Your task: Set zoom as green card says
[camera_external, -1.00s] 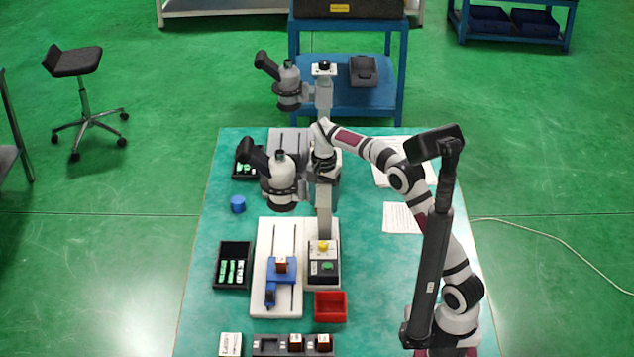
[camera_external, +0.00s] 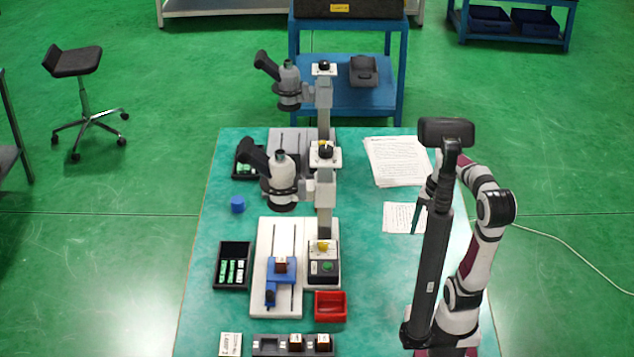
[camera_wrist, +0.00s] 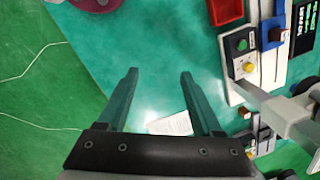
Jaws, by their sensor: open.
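My gripper (camera_wrist: 160,73) is open and empty, its two dark teal fingers apart above the table; in the external view it hangs at the right (camera_external: 417,215), beside the paper sheets. The near microscope (camera_external: 284,180) stands at the table's middle. A black knob on a white plate (camera_external: 325,153) tops its post; markings are too small to read. Its base carries a yellow knob (camera_external: 323,246) and a green button (camera_external: 327,267), also seen in the wrist view as yellow knob (camera_wrist: 249,67) and green button (camera_wrist: 241,44). A black panel or tray with green markings (camera_external: 220,268) lies left; its writing is unreadable.
A second microscope (camera_external: 289,88) stands behind. A red bin (camera_external: 331,318), a blue fixture with a brown block (camera_external: 281,269), a dark block holder (camera_external: 265,345) and a white labelled box (camera_external: 230,344) are near the front. Bare table lies right of the near microscope.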

